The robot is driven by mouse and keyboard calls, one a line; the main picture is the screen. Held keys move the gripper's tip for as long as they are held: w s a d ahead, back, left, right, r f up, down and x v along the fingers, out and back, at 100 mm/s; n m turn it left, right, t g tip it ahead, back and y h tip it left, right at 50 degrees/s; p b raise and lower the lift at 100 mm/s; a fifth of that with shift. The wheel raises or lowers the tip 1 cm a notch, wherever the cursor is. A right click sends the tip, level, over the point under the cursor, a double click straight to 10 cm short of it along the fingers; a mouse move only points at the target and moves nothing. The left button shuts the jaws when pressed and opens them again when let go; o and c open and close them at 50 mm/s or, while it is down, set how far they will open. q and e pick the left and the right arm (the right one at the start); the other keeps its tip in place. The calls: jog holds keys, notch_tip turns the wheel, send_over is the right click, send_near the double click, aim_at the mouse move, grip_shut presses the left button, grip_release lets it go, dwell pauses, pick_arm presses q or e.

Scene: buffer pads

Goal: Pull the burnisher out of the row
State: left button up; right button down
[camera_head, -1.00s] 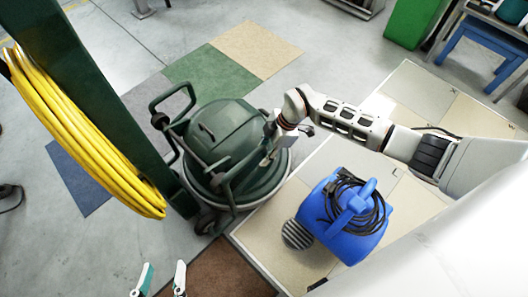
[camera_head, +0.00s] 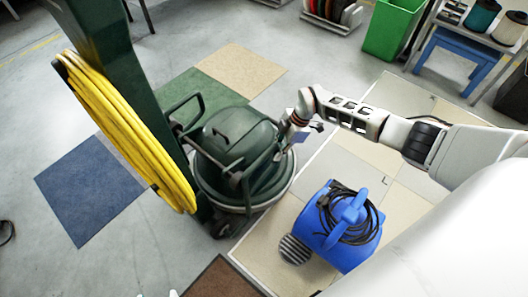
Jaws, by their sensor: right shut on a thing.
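The burnisher (camera_head: 228,137) is a dark green floor machine with a round body, a bar frame and a tall dark green handle column. A coil of yellow cable (camera_head: 125,130) hangs on the column. It stands upright on the floor left of the beige tiled platform. My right gripper (camera_head: 283,146) comes in from the right and is shut on the burnisher's frame at its right side; the exact grip is small and partly hidden. Of my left gripper (camera_head: 157,295) only the fingertips show at the bottom edge, apart and empty.
A blue blower (camera_head: 346,245) with a black cord stands on the platform (camera_head: 265,232), close right of the burnisher. Flat blue (camera_head: 88,185), green and tan mats lie on the floor. A green bin (camera_head: 393,28) and a blue stand (camera_head: 445,55) are at the back.

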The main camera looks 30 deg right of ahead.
jog(key=shift+w+a, duration=0.1)
jog(key=shift+w, duration=0.05)
jog(key=shift+a+f, duration=0.1)
jog(key=shift+a, duration=0.1)
jog(key=shift+s+a+f, duration=0.1)
jog(key=shift+s+a, duration=0.3)
jog(key=c, duration=1.9)
grip_release()
jog(key=shift+a, duration=0.15)
jog(key=shift+w+d, duration=0.15)
jog(key=shift+d, duration=0.15)
jog(key=shift+d+r, duration=0.1)
jog(key=shift+r, duration=0.15)
jog(key=shift+d+r, duration=0.1)
jog(key=shift+r, duration=0.1)
jog(key=v, duration=1.1)
jog(key=shift+d+r, duration=0.1)
jog(key=shift+r, duration=0.1)
